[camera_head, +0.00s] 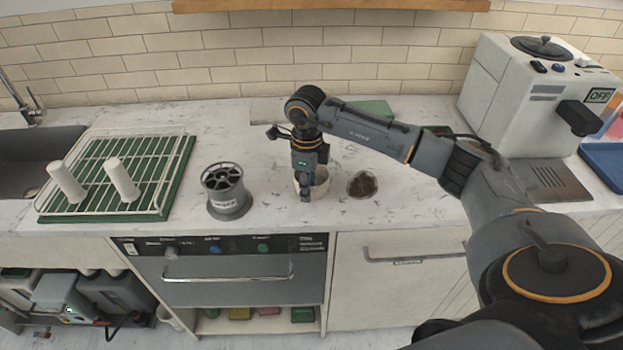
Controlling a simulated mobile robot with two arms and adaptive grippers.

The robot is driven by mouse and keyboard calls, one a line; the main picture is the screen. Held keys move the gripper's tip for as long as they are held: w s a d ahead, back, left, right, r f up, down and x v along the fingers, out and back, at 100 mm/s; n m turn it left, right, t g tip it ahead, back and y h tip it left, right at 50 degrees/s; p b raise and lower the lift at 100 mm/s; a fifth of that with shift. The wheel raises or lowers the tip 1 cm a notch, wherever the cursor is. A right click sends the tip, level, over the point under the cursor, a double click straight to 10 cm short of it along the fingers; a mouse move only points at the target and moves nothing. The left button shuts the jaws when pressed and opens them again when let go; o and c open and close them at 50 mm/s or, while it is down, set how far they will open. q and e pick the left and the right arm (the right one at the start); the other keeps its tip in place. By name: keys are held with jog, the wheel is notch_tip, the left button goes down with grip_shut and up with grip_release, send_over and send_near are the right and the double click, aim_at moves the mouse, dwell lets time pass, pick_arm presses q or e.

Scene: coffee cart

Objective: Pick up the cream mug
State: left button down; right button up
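The cream mug (321,184) stands on the marble counter near its front edge, mostly hidden behind my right gripper. My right gripper (305,192) points straight down in front of the mug's left side, with its tips at about the height of the mug. Its fingers overlap the mug in this view, and I cannot tell whether they touch it or how far apart they are. My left gripper is not in view.
A dark round dish (362,184) lies just right of the mug. A grey cylindrical holder (226,190) stands to the left. Further left is a wire rack (150,150) on a green mat. A white coffee machine (510,85) stands at the right.

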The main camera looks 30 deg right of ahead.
grip_shut()
jog(key=shift+r, duration=0.1)
dwell(0.3)
